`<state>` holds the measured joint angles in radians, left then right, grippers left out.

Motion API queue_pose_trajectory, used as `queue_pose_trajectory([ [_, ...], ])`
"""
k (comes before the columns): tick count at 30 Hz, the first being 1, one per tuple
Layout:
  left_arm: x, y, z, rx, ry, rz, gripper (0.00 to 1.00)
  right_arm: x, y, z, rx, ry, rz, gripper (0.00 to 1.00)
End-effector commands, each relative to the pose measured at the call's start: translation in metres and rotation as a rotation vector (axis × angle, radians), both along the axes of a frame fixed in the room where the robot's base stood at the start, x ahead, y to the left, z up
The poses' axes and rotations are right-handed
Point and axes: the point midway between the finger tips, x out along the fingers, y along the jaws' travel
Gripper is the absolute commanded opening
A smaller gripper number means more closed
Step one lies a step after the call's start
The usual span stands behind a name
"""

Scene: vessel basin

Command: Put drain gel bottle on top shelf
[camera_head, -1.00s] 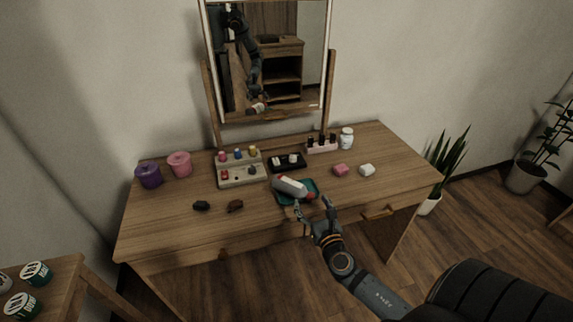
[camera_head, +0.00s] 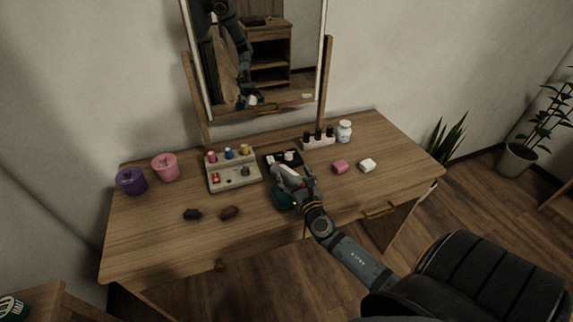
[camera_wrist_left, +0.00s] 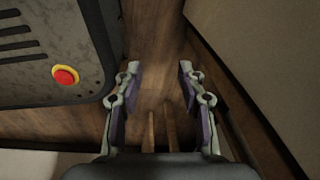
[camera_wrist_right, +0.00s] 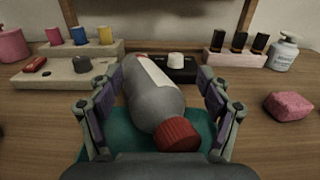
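The drain gel bottle (camera_wrist_right: 157,102) is grey with a red cap and a pale label. It lies on its side on a teal tray (camera_wrist_right: 120,142) on the wooden vanity table. My right gripper (camera_head: 292,173) is over the tray in the head view. In the right wrist view my right gripper (camera_wrist_right: 160,98) has its fingers apart on either side of the bottle, with a gap visible at least on the right. In the head view the arm and fingers cover much of the bottle (camera_head: 289,171). My left gripper (camera_wrist_left: 160,85) is open and empty above the floor. No top shelf is clearly visible directly.
A grey stepped holder (camera_head: 233,174), a black tray (camera_head: 275,158) and a pink polish rack (camera_head: 318,143) stand behind the bottle. A white pump bottle (camera_head: 344,131), pink soap (camera_head: 340,167) and white soap (camera_head: 367,165) are to the right. A mirror (camera_head: 255,55) rises behind, reflecting shelving.

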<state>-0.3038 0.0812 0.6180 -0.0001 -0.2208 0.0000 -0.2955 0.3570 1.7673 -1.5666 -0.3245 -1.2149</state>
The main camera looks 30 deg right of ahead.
Motion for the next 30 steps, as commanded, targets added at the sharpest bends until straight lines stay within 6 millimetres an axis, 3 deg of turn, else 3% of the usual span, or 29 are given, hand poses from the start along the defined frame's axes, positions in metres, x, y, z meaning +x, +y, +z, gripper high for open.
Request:
queue_pose_trajectory([
  [5, 0.011, 0.0, 0.002, -0.001, -0.017, 0.0, 0.4, 0.006, -0.001, 0.0, 0.0, -0.001, -0.001, 0.78],
  [14, 0.008, -0.001, 0.003, 0.0, -0.012, 0.0, 0.4, 0.052, -0.008, -0.001, 0.001, -0.001, 0.001, 0.78],
  [21, -0.001, -0.001, 0.001, -0.001, 0.001, 0.0, 0.4, 0.055, -0.008, -0.003, 0.002, 0.001, 0.003, 0.78],
  [23, 0.0, -0.001, 0.001, -0.001, 0.0, 0.001, 0.4, 0.055, -0.008, -0.003, 0.003, 0.002, 0.004, 0.73],
  [30, 0.005, -0.001, 0.001, -0.001, -0.007, 0.0, 0.4, 0.055, -0.008, -0.004, 0.004, 0.002, 0.004, 0.4],
])
